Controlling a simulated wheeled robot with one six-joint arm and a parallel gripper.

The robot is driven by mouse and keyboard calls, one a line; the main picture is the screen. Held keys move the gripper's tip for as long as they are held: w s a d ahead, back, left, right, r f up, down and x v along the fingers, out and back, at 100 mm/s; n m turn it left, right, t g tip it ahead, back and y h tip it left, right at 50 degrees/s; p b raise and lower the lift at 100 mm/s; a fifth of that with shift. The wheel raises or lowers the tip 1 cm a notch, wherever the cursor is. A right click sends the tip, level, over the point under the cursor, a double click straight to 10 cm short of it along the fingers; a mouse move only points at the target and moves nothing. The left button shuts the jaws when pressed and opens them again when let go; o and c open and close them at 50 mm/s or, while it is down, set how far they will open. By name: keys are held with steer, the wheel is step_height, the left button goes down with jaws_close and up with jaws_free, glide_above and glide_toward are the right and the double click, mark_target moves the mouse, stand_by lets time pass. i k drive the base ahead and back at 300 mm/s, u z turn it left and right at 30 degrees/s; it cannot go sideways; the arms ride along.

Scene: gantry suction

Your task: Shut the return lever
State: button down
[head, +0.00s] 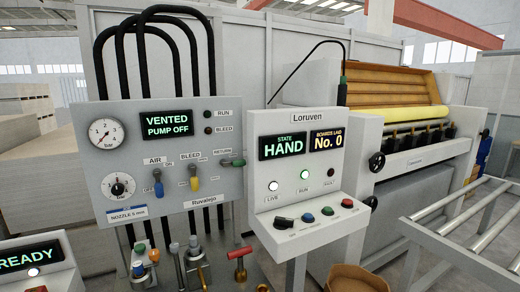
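The panel's display (168,122) reads VENTED, PUMP OFF. My gripper is not in view.
The white Loruven console (305,160) stands close to the right of the return lever; its screens read HAND and No. 0. Several valves with coloured knobs (193,243) stand below the panel. A roller conveyor (470,235) is at the right.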

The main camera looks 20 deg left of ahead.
mark_target(239, 164)
steer(key=u, duration=0.5)
steer(key=i, duration=1.05)
steer(key=u, duration=0.85)
